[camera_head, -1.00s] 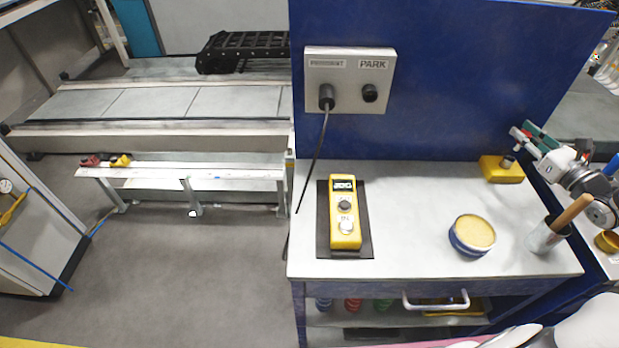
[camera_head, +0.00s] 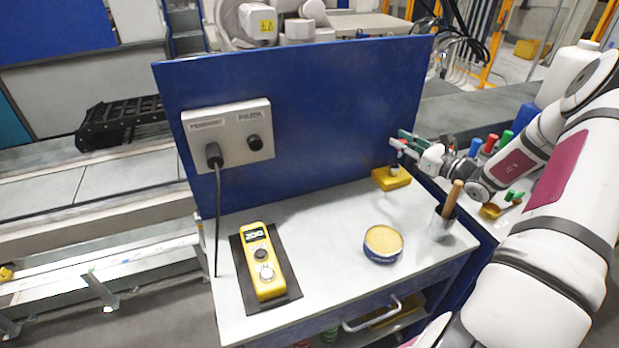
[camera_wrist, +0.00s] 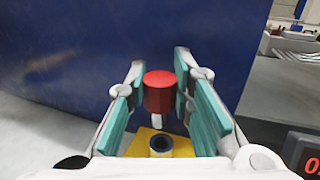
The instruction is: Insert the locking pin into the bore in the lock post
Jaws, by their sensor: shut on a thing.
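The locking pin, with a red cylindrical head (camera_wrist: 159,92) and a pale shank below it, is between the teal finger pads of my gripper (camera_wrist: 163,100) in the wrist view. My gripper is shut on it. The lock post (camera_wrist: 161,146) is a short dark-rimmed cylinder with an open bore, standing on a yellow base (camera_wrist: 142,140). The pin's shank appears just above and beyond the bore in this view; contact cannot be told. In the head view my gripper (camera_head: 403,143) is just above the post and yellow base (camera_head: 391,179); the pin is not clear there.
A blue panel (camera_head: 300,110) stands close behind the post. On the grey bench (camera_head: 330,235) are a yellow handheld control box (camera_head: 262,262), a round tin (camera_head: 383,243) and a cup (camera_head: 441,224) with a wooden handle beside my arm. A cable hangs from the wall socket box (camera_head: 228,135).

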